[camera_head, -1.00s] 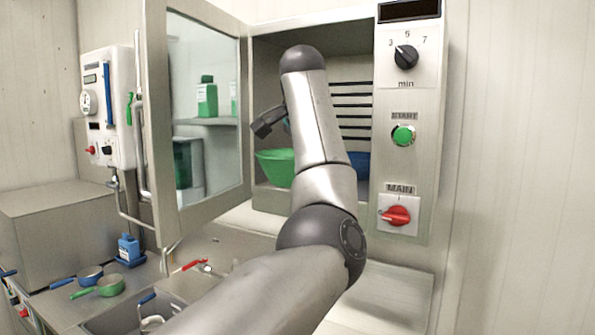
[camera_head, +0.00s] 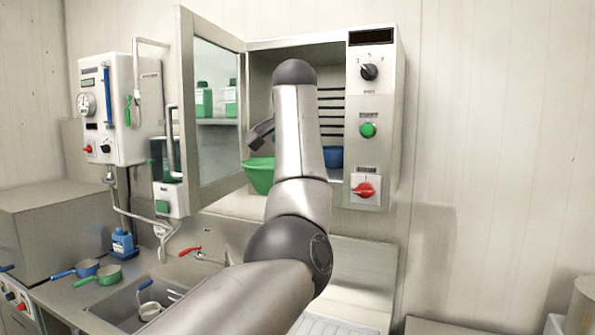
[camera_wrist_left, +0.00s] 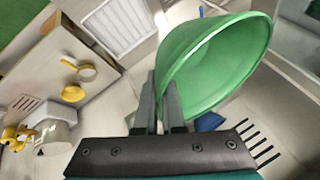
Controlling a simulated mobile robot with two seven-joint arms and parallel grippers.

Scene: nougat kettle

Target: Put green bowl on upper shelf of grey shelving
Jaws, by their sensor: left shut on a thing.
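The green bowl (camera_head: 259,176) is at the mouth of the open steel cabinet in the head view, partly behind my left arm. In the left wrist view the bowl (camera_wrist_left: 215,65) is tilted, with its rim between the two fingers. My left gripper (camera_wrist_left: 165,88) is shut on that rim. In the head view my left gripper (camera_head: 260,132) is mostly hidden behind the arm. My right gripper is not in view. A shelf (camera_head: 215,122) with green bottles (camera_head: 204,100) shows in the glass of the door; I cannot tell if it is the grey shelving.
The cabinet's glass door (camera_head: 218,140) stands open on the left. A blue bowl (camera_head: 333,157) sits inside the cabinet. Below are a sink (camera_head: 120,305), a red-handled tap (camera_head: 190,251), a blue pan (camera_head: 87,268) and a green pan (camera_head: 108,273). The wall at right is bare.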

